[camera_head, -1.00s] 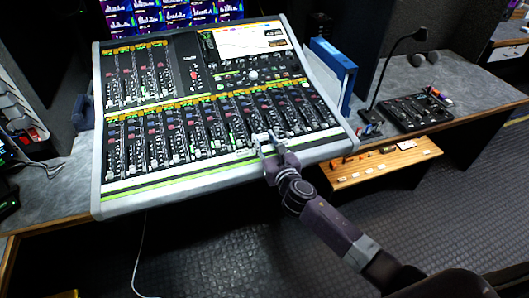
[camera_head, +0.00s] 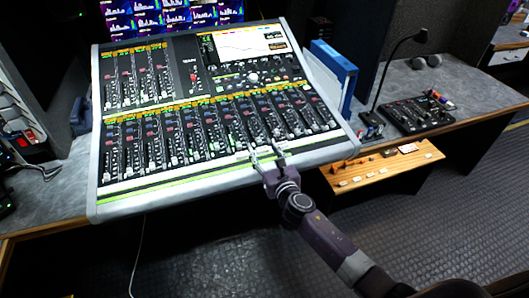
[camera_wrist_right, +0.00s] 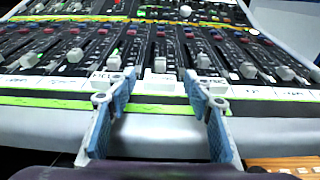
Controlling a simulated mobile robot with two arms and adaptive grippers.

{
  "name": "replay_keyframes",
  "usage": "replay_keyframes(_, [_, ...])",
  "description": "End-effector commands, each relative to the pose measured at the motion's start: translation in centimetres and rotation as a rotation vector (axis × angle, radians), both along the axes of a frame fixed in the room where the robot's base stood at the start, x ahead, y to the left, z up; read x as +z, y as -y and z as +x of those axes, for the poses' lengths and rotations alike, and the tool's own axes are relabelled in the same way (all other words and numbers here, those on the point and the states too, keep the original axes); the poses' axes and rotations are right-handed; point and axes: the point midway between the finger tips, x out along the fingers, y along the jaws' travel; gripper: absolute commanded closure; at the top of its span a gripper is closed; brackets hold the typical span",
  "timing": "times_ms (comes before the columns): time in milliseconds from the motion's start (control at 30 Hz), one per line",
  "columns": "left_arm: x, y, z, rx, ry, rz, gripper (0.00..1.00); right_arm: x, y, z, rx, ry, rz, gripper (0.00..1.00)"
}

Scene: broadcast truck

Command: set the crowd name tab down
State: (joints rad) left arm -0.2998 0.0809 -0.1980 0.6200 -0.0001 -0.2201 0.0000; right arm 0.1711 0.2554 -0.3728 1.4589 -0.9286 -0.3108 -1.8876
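My right gripper (camera_head: 267,151) is at the front edge of the mixing console (camera_head: 150,190), over its white label strip. In the right wrist view its two blue-padded fingers (camera_wrist_right: 160,88) are spread apart with nothing gripped. A small white tab (camera_wrist_right: 158,83) lies on the strip between and beyond the fingertips, apart from both. Its writing is too small to read, so I cannot confirm that it is the crowd name tab. Other white labels sit on either side of it, partly behind the fingertips. My left gripper is not in view.
Rows of faders and knobs rise just behind the strip. A blue binder (camera_head: 334,75) stands right of the console. A small black mixer (camera_head: 418,112) and a gooseneck lamp (camera_head: 390,70) are farther right. A wooden shelf (camera_head: 385,168) with small pieces lies at lower right.

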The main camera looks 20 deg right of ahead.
Motion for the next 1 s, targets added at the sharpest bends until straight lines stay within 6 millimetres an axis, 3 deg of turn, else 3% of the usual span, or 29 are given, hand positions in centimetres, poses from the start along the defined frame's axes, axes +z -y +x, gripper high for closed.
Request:
replay_keyframes(267, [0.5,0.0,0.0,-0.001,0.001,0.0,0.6,0.5,0.0,-0.1,0.0,0.0,-0.001,0.53])
replay_keyframes(800, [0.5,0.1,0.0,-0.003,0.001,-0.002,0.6,1.6,0.3,-10.0,0.002,-0.001,-0.001,0.53])
replay_keyframes(1000, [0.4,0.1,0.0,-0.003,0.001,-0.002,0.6,1.9,0.4,-11.7,0.0,0.0,0.0,0.53])
